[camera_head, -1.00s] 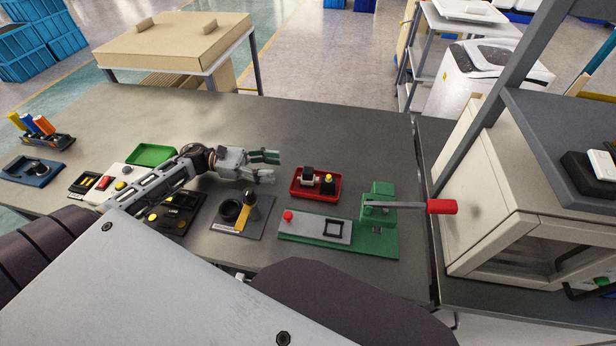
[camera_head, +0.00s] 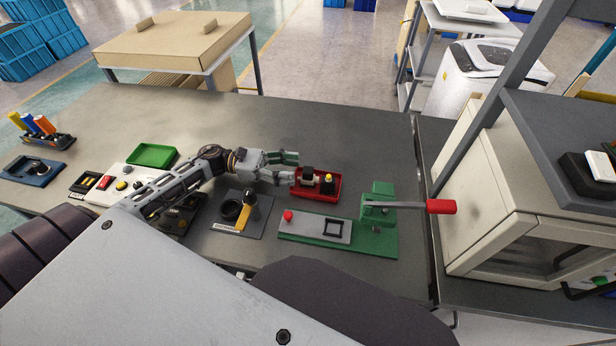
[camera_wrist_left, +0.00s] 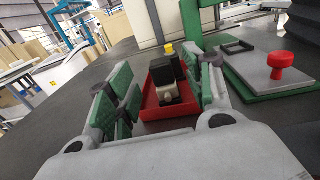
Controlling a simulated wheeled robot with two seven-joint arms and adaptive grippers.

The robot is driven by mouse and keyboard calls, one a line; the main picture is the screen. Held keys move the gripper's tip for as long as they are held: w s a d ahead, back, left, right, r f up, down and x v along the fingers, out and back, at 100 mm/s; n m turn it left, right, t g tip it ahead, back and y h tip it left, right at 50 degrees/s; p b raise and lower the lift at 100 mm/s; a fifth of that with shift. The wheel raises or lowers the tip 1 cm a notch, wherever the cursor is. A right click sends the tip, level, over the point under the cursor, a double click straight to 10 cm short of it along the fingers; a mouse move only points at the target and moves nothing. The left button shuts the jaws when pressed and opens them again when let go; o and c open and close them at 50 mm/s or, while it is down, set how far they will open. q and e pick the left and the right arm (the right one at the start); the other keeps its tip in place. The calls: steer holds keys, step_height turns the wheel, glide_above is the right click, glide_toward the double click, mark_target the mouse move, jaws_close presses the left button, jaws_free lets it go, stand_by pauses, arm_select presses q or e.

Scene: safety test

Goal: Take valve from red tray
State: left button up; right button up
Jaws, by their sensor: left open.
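The red tray (camera_head: 327,195) lies on the grey table, just right of my left gripper (camera_head: 291,168) in the head view. The valve, a small block with a black top and a pale lower part (camera_head: 308,175), sits in the tray's left part. A dark piece with a yellow top (camera_head: 327,183) stands beside it. In the left wrist view my left gripper (camera_wrist_left: 162,92) is open, with its green-padded fingers on either side of the valve (camera_wrist_left: 166,84) and the tray (camera_wrist_left: 150,112). I cannot tell whether the fingers touch anything. My right gripper is not in view.
A green press fixture (camera_head: 378,205) with a red-ended lever stands right of the tray. Its base has a red button (camera_head: 288,215) near the tray's front. A green tray (camera_head: 151,155) lies left. A beige machine (camera_head: 490,205) stands at far right. The table behind the red tray is clear.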

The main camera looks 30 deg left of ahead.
mark_target(304, 169)
arm_select(q)
steer(key=shift+w+d+r, duration=0.1)
steer(key=shift+w+d, duration=0.05)
steer(key=shift+d, duration=0.25)
steer(key=shift+x, duration=1.9)
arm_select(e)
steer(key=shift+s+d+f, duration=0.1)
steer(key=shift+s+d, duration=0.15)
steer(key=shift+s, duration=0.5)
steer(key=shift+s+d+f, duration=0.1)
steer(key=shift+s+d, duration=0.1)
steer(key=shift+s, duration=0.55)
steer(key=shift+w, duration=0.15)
arm_select(q)
steer(key=c, duration=1.1)
jaws_close()
steer(key=shift+r+p, duration=0.3)
steer(key=shift+r, duration=4.7)
